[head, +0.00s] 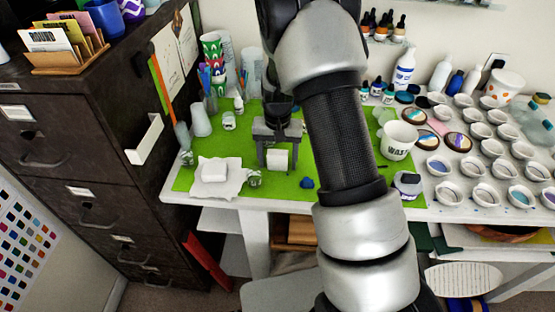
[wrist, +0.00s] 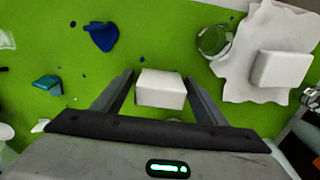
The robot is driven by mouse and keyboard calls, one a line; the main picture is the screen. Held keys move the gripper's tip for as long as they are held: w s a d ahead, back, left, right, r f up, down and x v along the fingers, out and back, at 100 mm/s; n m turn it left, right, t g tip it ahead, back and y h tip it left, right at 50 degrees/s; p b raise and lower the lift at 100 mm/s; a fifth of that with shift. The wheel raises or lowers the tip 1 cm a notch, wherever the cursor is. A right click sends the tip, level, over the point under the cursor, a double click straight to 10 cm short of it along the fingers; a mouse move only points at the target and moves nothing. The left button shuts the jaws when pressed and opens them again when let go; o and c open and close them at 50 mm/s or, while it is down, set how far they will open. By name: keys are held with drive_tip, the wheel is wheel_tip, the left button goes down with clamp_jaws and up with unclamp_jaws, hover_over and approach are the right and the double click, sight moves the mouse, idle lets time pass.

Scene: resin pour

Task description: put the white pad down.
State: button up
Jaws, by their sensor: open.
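My gripper (head: 278,164) is open over the green mat, with its fingers pointing down. A white pad (wrist: 160,90), a small block, is between the fingertips in the wrist view. It also shows below my gripper in the head view (head: 277,157). I cannot tell whether a finger touches it or whether it rests fully on the mat. A second white block (head: 214,170) lies on a torn white sheet (head: 235,186) at the mat's left front; it also shows at the right of the wrist view (wrist: 282,70).
The green mat (head: 330,212) has free room at its front. A dark blue lump (head: 307,183) lies right of my gripper, and a small glass jar (head: 254,178) stands left of it. A white mug (head: 397,140) and rows of small cups stand right. A dark cabinet (head: 90,130) is at left.

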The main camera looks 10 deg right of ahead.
wheel_tip(320, 180, up, 13)
drive_tip(key=shift+f, duration=0.2)
wheel_tip(320, 180, up, 8)
drive_tip(key=t, duration=0.1)
hover_over(278, 153)
drive_tip(key=s, duration=0.4)
drive_tip(key=s+r+n+t+p, duration=0.1)
drive_tip(key=s+r+t, duration=0.1)
drive_tip(key=s+r, duration=0.4)
drive_tip(key=s+r+n+t+p, duration=0.2)
drive_tip(key=s+r, duration=0.4)
drive_tip(key=s, duration=0.8)
drive_tip(key=shift+s+r+n+t, duration=0.15)
drive_tip(key=shift+s+n+t, duration=0.15)
drive_tip(key=shift+s, duration=0.1)
drive_tip(key=shift+o, duration=0.6)
